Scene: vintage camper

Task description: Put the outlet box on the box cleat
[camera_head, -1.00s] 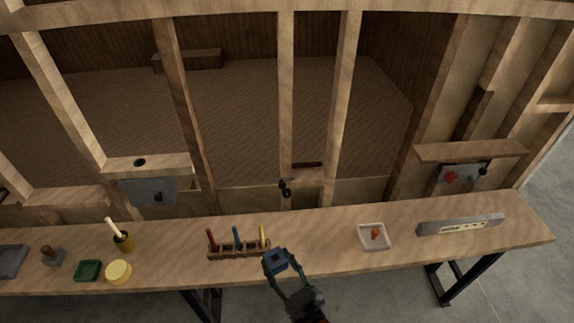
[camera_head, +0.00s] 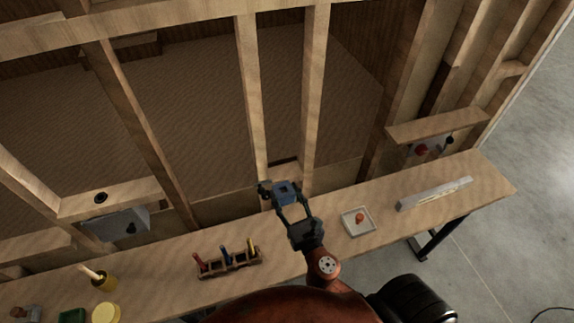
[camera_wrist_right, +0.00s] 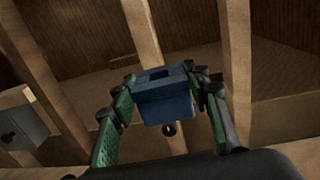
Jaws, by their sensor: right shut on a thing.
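The outlet box (camera_head: 286,192) is a small blue box with an opening in its top. My right gripper (camera_head: 291,205) is shut on it and holds it beyond the bench's back edge, in front of the gap between two upright studs. In the right wrist view the outlet box (camera_wrist_right: 166,96) sits between the green fingers. A short wooden ledge (camera_head: 287,170) between those studs, partly hidden behind the box, seems to be the box cleat. I cannot tell whether the box touches it. My left gripper is not in view.
A black fitting (camera_head: 265,189) is just left of the box. The wooden bench (camera_head: 305,233) carries a screwdriver rack (camera_head: 230,264), a white tray (camera_head: 346,228) with a red item, and a grey level (camera_head: 433,193). Studs (camera_head: 316,90) stand close on both sides.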

